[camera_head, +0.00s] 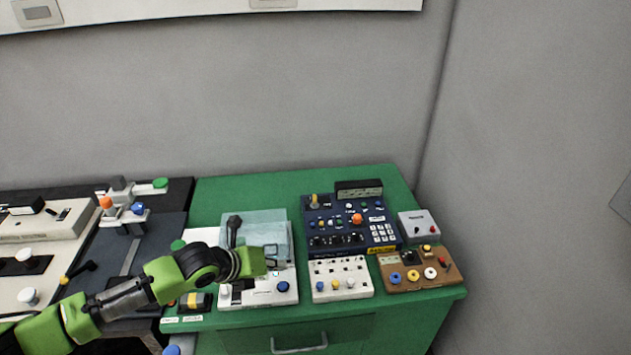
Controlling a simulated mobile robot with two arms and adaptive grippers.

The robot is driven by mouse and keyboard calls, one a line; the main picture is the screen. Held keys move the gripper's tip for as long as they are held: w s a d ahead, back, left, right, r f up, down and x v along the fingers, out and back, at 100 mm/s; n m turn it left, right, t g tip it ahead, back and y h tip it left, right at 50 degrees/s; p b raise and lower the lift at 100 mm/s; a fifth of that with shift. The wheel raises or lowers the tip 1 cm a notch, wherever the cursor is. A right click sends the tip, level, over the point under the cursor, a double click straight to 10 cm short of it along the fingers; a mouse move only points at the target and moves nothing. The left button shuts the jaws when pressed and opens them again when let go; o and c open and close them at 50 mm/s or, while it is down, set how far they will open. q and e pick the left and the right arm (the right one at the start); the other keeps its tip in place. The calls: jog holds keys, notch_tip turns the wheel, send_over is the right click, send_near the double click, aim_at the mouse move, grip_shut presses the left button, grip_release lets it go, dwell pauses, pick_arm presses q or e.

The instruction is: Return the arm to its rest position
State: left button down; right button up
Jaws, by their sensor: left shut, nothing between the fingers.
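My left arm, green and black, comes in from the lower left in the head view. My left gripper (274,262) is shut and empty. It appears in front of the white panel (258,298) with a blue knob on the green cabinet (370,179). I cannot tell whether it touches the panel. The gripper and wrist hide part of that panel. My right gripper is not in view.
A dark blue control box (347,222), a white knob box (341,278), a brown panel (418,268) and a grey box (418,226) stand on the cabinet. More equipment (40,225) is at left. Walls close the back and right.

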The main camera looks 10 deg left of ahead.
pick_arm(q)
jog(key=s+d+f+n+g, duration=0.1)
jog(key=s+d+f+n, duration=0.1)
jog(key=s+d+n, duration=0.4)
jog(key=s+d+f+n, duration=0.1)
jog(key=s+d+n, duration=0.2)
jog(key=s+n, duration=0.45)
jog(key=s+a+f+n+g+y, duration=0.1)
jog(key=s+a+n+g+y, duration=0.1)
jog(key=s+a+n, duration=0.55)
jog(key=s+a+f+n+g+y, duration=0.1)
jog(key=s+a+n+y, duration=0.25)
jog(key=s+n, duration=0.65)
notch_tip(320, 180, down, 27)
jog(key=s+g+b, duration=0.2)
jog(key=s+a+f, duration=0.2)
jog(key=s+f, duration=0.6)
jog(key=f, duration=0.1)
jog(key=s+a+f+b, duration=0.1)
jog(key=s+f, duration=0.8)
jog(key=f, duration=0.1)
jog(key=shift+a+f+g+h, duration=0.15)
jog(key=shift+a+g+h, duration=0.2)
jog(key=shift+a+g, duration=0.05)
